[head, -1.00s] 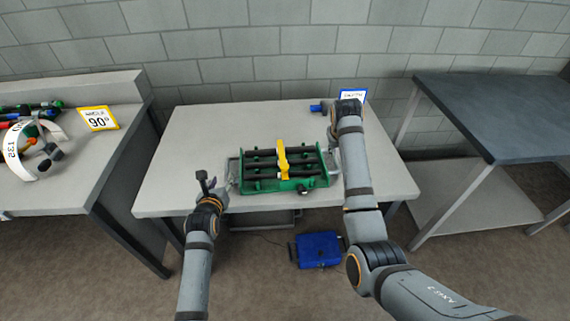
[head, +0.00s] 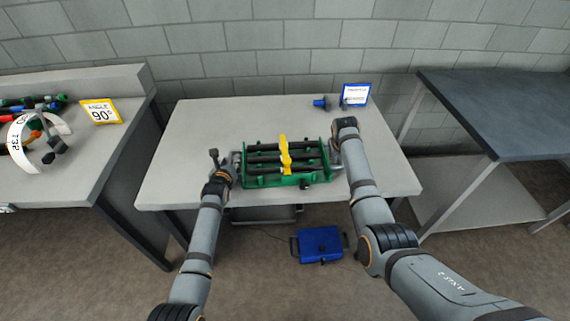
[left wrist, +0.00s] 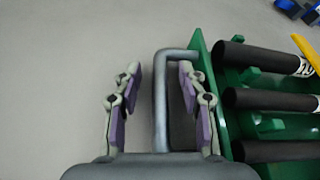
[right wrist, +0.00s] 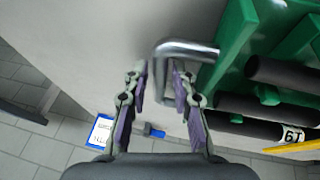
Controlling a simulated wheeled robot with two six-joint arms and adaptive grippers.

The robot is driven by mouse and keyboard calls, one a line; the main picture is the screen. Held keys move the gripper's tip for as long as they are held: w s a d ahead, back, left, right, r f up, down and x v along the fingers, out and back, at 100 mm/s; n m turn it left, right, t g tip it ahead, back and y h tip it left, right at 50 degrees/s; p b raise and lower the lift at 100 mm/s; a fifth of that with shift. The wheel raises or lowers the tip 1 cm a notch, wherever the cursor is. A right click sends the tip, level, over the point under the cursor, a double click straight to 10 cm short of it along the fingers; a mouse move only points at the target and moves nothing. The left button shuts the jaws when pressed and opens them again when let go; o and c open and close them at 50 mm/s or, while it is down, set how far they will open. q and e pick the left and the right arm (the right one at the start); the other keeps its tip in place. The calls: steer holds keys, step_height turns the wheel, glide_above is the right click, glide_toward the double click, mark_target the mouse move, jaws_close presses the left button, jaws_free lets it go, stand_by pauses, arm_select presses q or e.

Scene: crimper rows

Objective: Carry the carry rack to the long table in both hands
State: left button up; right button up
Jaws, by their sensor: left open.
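The carry rack (head: 262,182) is a green tray holding black rods, with a yellow piece across its middle and a grey metal handle at each end. It sits on a light grey table. My left gripper (head: 232,168) is at its left end. In the left wrist view the open fingers (left wrist: 160,72) stand either side of the left handle (left wrist: 160,105). My right gripper (head: 343,150) is at the right end. In the right wrist view its fingers (right wrist: 160,72) are apart, with the right handle (right wrist: 157,82) between them. Neither gripper is closed on a handle.
A blue item (head: 320,103) and a small sign (head: 356,94) are at the table's back right. A bench with tools and a yellow sign (head: 100,111) stands left. A dark-topped table (head: 500,110) stands right. A blue case (head: 320,244) lies on the floor below.

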arm_select(q)
steer(key=c, duration=0.6)
arm_select(e)
jaws_close()
arm_select(q)
jaws_close()
